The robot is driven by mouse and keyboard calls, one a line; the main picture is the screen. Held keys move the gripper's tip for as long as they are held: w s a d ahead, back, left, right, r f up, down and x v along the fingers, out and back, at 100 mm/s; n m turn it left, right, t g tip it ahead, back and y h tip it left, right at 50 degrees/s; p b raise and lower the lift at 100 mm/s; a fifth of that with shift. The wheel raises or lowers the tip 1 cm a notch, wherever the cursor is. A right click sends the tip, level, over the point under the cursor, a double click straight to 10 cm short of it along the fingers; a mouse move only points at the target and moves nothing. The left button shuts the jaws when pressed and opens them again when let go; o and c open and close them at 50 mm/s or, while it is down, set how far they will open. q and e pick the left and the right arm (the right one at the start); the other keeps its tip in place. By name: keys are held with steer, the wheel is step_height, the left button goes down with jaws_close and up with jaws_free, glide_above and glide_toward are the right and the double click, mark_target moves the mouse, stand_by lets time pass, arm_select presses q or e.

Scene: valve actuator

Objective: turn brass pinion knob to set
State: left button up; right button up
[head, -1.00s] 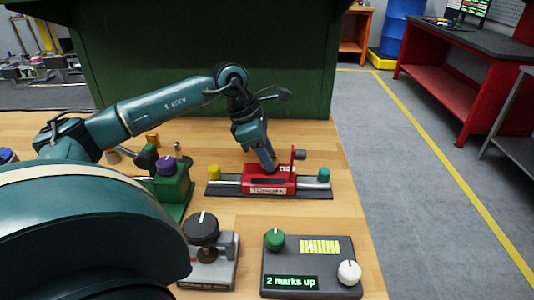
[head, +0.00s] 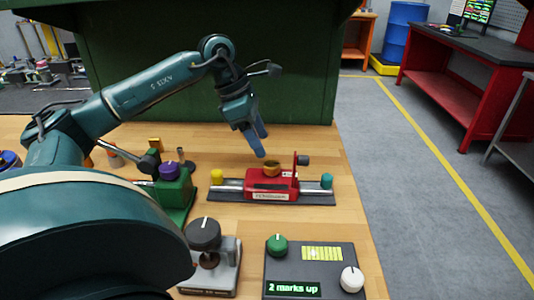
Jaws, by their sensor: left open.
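The brass pinion knob (head: 272,169) sits on top of the red carriage (head: 270,184), which rides on a rail with a dark base (head: 318,199). My left gripper (head: 261,144) is open and empty, tilted, with its blue fingers just above and left of the knob and apart from it. The grey panel (head: 333,265) in front has a yellow bar display and a green text display (head: 293,289) reading "2 marks up". My right gripper is out of view.
Yellow (head: 217,177) and teal (head: 327,181) end knobs flank the rail. A green block with a purple knob (head: 169,171) stands left. A grey unit with a black knob (head: 203,233) stands in front. The panel carries green and white knobs. A green wall stands behind.

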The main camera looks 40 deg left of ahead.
arm_select(q)
steer(key=v, duration=0.6)
steer(key=shift+r, duration=0.3)
steer(key=shift+s+f, duration=0.1)
